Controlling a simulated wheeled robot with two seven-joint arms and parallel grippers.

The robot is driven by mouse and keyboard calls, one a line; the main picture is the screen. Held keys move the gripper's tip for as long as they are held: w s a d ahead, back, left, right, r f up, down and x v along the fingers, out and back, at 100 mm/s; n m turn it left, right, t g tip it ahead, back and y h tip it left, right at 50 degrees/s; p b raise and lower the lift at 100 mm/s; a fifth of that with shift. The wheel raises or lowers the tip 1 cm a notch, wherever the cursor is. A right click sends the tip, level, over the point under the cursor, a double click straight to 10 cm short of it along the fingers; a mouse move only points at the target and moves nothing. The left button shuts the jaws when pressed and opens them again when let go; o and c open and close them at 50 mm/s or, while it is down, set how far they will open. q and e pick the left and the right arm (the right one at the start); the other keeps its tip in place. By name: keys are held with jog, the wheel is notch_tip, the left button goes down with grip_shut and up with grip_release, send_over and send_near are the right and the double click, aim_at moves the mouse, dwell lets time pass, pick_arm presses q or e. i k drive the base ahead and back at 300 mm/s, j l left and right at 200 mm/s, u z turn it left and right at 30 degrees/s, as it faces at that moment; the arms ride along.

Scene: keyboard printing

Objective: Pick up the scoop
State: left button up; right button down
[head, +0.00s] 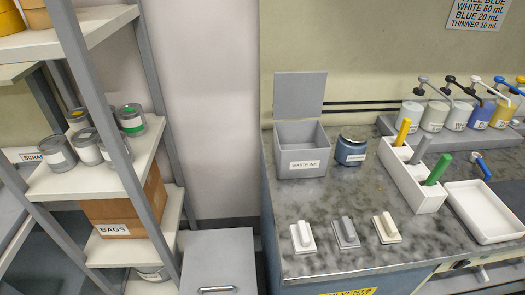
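I cannot pick out a scoop for certain. A white rack (431,204) on the marbled counter holds three upright tools with a yellow handle (403,131), a grey handle (420,149) and a green handle (438,169); their lower ends are hidden. A small blue-handled tool (483,167) lies behind the white tray (487,213), and its shape is too small to name. Neither of my grippers is in view.
A grey waste ink bin (303,166) with raised lid and a blue jar (351,150) stand at the counter's back left. Three small handled blocks (345,232) sit near its front edge. Several pump bottles (435,115) line the back. Shelving with cans (131,121) is left.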

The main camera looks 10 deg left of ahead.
aim_at(475, 158)
jog(key=z, duration=1.2)
jog(key=i+l, duration=0.2)
jog(key=l, duration=0.15)
jog(key=i+l, duration=0.2)
jog(key=l, duration=0.15)
jog(key=i+l, duration=0.2)
jog(key=l, duration=0.15)
